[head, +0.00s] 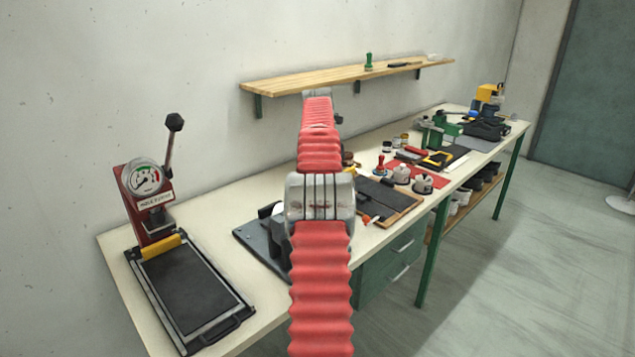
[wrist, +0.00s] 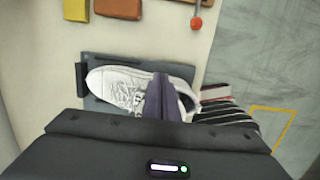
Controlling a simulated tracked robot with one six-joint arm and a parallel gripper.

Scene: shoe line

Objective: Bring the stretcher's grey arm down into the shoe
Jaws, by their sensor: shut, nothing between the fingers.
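A white lace-up shoe (wrist: 120,88) lies on a dark plate (wrist: 98,62) in the middle of the wrist view, toe to the left. My gripper (wrist: 161,76) is shut and empty, its fingers over the rear part of the shoe and hiding some of it. I cannot tell whether the fingers touch it. The stretcher's grey arm cannot be made out; my gripper or arm may hide it. In the head view, the dark plate (head: 250,238) shows left of my arm, which hides most of what stands on it and my gripper.
A red press with a gauge (head: 145,180) stands at the bench's left end, behind a flat black pad (head: 185,285). Several tools, a tray (head: 385,203) and green machines (head: 437,133) fill the bench to the right. A wooden shelf (head: 285,88) hangs above. Floor is clear in front.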

